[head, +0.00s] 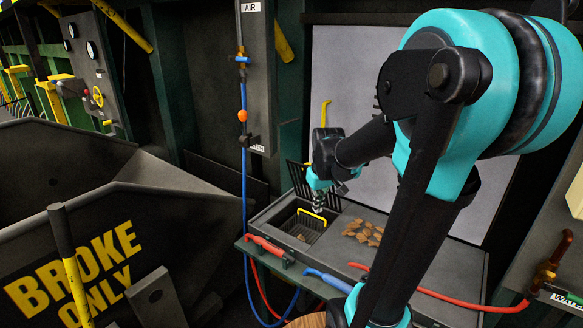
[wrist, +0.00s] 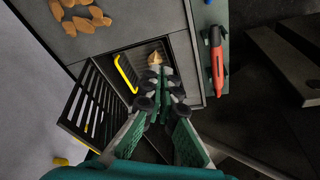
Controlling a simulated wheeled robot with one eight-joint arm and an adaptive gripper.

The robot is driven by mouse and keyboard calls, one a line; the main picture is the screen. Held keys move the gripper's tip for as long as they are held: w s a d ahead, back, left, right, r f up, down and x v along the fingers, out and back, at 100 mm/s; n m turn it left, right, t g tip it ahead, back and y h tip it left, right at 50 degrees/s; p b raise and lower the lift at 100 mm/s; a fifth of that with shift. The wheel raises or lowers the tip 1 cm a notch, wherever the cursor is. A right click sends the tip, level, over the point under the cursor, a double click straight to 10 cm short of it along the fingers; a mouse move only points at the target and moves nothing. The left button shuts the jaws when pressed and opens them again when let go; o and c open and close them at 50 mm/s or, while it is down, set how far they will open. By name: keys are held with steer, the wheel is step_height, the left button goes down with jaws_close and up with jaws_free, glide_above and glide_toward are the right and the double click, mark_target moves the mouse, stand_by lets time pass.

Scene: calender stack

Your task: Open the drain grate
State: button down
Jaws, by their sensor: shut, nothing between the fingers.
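The drain grate (head: 297,178) is a black slotted panel standing raised at the back left of the sink opening. In the wrist view the grate (wrist: 84,104) stands tilted up at the left edge of the opening. Below it the drain opening is uncovered, with a dark basket (head: 301,228) inside that has a yellow handle (wrist: 125,74). My gripper (head: 317,204) is over the opening, beside the grate. In the wrist view my gripper (wrist: 160,84) is shut and empty, with its fingertips over the opening. I cannot tell whether it touches the grate.
Several brown chips (head: 362,232) lie on the grey counter right of the opening. A red-handled hose nozzle (head: 265,245) is at the front edge; it also shows in the wrist view (wrist: 216,60). A blue hose (head: 244,160) hangs left. A large dark bin (head: 90,240) stands further left.

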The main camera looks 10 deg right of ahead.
steer(key=s+f+t+h, duration=0.1)
steer(key=s+f, duration=0.5)
steer(key=s, duration=0.2)
steer(key=w+a+r+n+t+h, duration=0.25)
steer(key=w+a+r+n, duration=0.2)
steer(key=w+n, duration=0.3)
steer(key=w+a+r+n+t+h, duration=0.1)
steer(key=w+a+r+n+h, duration=0.2)
steer(key=w+a+n, duration=0.35)
steer(key=w+a+r+n+t+h, duration=0.2)
steer(key=w+a+r+n+h, duration=0.15)
steer(key=w+n, duration=0.5)
steer(key=n, duration=0.2)
glide_toward(297, 166)
steer(key=shift+m+y, duration=0.25)
steer(key=shift+y, duration=0.15)
steer(key=x, duration=0.5)
steer(key=shift+s+d+f, duration=0.15)
steer(key=shift+d, duration=0.1)
steer(key=shift+w+d, duration=0.25)
